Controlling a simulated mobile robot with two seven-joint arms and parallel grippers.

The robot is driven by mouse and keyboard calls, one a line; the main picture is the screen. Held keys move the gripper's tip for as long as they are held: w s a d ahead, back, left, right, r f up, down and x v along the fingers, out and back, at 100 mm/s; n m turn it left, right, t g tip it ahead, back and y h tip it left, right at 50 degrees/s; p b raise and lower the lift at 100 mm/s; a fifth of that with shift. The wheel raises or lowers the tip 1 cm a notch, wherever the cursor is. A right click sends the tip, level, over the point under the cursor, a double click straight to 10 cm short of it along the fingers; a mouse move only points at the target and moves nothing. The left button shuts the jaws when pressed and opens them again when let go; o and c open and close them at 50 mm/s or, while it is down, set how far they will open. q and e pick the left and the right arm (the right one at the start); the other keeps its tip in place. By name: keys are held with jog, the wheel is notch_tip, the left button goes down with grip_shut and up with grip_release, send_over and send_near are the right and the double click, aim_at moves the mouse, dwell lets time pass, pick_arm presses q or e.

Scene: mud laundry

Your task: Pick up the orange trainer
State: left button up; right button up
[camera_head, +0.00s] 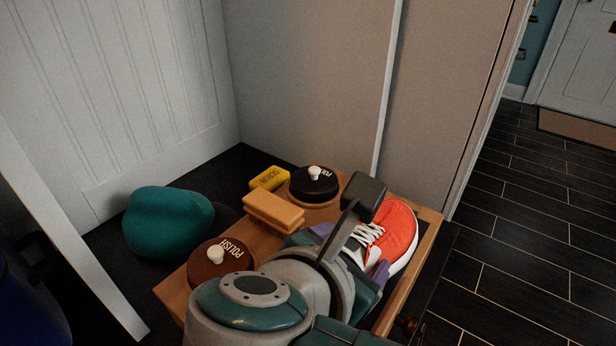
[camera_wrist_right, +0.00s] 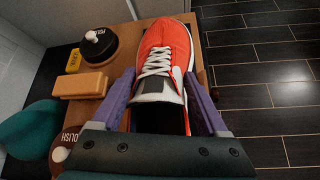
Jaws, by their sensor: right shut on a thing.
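The orange trainer (camera_head: 398,237) has white laces and a white sole and lies at the right side of a wooden board or tray (camera_head: 172,291). My right gripper (camera_wrist_right: 163,97) is shut on the trainer, with one purple finger on each side of its heel end. In the right wrist view the trainer (camera_wrist_right: 168,48) points its toe away from me. In the head view my right arm hides the heel and part of the tray. I cannot tell whether the sole still touches the wood. My left gripper is not in view.
On the wood are a dark polish tin (camera_head: 314,184), a brown polish tin (camera_head: 221,262) and an orange-brown block (camera_head: 273,211). A yellow scrub box (camera_head: 269,178) stands behind, and a teal rounded object (camera_head: 167,223) sits left. White panels rise behind; dark floor (camera_head: 530,220) is clear at right.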

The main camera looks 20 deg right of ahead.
notch_tip(320, 180, up, 9)
jog(key=p, duration=0.3)
jog(key=shift+r+p, duration=0.15)
jog(key=shift+p, duration=0.2)
jog(key=shift+r, duration=0.4)
notch_tip(320, 180, down, 10)
jog(key=b, duration=0.3)
jog(key=shift+b, duration=0.35)
